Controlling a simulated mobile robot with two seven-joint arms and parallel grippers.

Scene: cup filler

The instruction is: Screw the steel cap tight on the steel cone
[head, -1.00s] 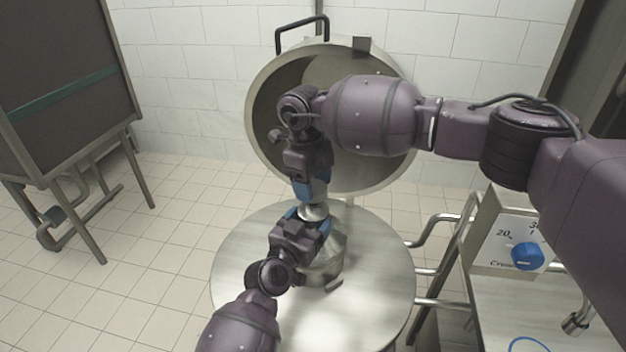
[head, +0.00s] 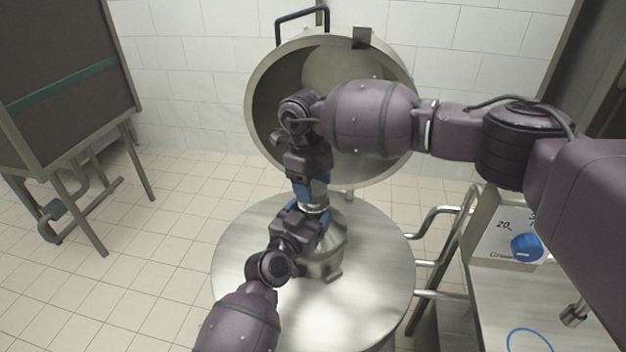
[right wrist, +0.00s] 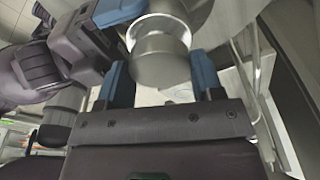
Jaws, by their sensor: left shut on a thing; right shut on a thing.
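The steel cap (right wrist: 160,58) is a short shiny cylinder between the blue fingers of my right gripper (right wrist: 162,80) in the right wrist view. In the head view my right gripper (head: 312,190) points down from above, shut on the cap, of which only a thin strip shows. The steel cone (head: 324,258) stands on the round table below it. My left gripper (head: 303,222) is shut on the cone's upper part from the lower left, hiding much of it. The cap sits at the cone's top; the thread between them is hidden.
The round steel table (head: 375,290) is mostly bare around the cone. A large open steel vessel (head: 265,75) stands behind my right arm. At the right are bent steel pipes (head: 440,222) and a panel with a blue knob (head: 527,247).

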